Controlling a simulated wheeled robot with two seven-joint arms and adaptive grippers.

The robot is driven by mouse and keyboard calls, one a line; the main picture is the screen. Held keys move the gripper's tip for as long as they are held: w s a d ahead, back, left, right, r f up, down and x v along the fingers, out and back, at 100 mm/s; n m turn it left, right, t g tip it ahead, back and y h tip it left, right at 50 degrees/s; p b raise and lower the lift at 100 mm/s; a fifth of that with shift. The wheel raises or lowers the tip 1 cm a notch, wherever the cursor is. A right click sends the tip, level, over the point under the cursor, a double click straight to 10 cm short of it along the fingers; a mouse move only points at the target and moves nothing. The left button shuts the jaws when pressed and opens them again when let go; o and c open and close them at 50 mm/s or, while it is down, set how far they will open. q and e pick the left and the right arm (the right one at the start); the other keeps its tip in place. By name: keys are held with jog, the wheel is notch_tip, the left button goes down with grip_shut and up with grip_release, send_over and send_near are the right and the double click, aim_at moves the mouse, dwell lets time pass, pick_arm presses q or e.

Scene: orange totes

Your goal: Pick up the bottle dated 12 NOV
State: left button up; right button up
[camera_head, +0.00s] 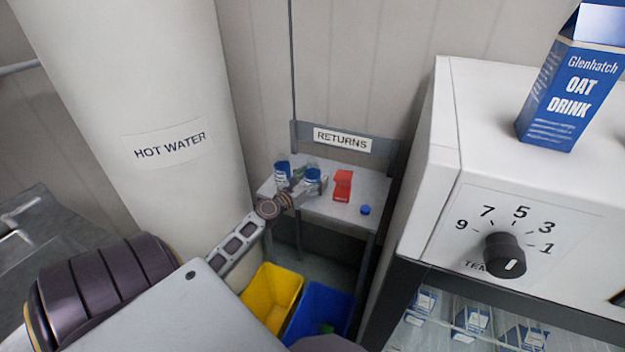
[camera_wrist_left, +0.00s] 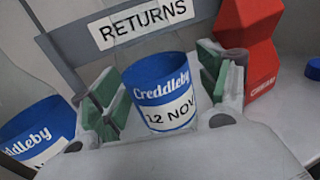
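The bottle dated 12 NOV (camera_wrist_left: 165,92), clear with a blue and white Creddleby label, stands upright on the returns table (camera_head: 345,211). It appears to be the right one of two bottles in the head view (camera_head: 313,181). My left gripper (camera_wrist_left: 160,85) has its green-padded fingers on either side of this bottle. They look open; whether they touch it I cannot tell. In the head view my left gripper (camera_head: 298,188) is small and partly merges with the bottles. A second Creddleby bottle (camera_wrist_left: 38,130) stands to the left; its date is out of view. My right gripper is not seen.
A red carton (camera_head: 343,185) and a blue cap (camera_head: 365,210) are on the table to the right. A RETURNS sign (camera_head: 342,140) is behind. Yellow (camera_head: 272,297) and blue (camera_head: 320,308) bins stand below. A white machine (camera_head: 520,180) is at right, a HOT WATER tank (camera_head: 150,90) at left.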

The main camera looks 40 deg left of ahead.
aim_at(312, 157)
pick_arm(q)
jog(key=c, duration=0.7)
jog(key=shift+c, duration=1.4)
jog(key=shift+r, duration=0.1)
jog(key=shift+r+p, duration=1.35)
jog(key=shift+r, duration=0.1)
jog(key=shift+r+p, duration=0.35)
jog(key=shift+r, duration=0.05)
jog(key=shift+r+p, duration=0.3)
jog(key=shift+r, duration=0.05)
jog(key=shift+r+p, duration=0.3)
jog(key=shift+r, duration=0.2)
jog(key=shift+r+p, duration=0.9)
jog(key=shift+p, duration=0.05)
jog(key=shift+r+p, duration=0.6)
jog(key=shift+r, duration=0.05)
jog(key=shift+r+p, duration=0.6)
jog(key=shift+r, duration=0.05)
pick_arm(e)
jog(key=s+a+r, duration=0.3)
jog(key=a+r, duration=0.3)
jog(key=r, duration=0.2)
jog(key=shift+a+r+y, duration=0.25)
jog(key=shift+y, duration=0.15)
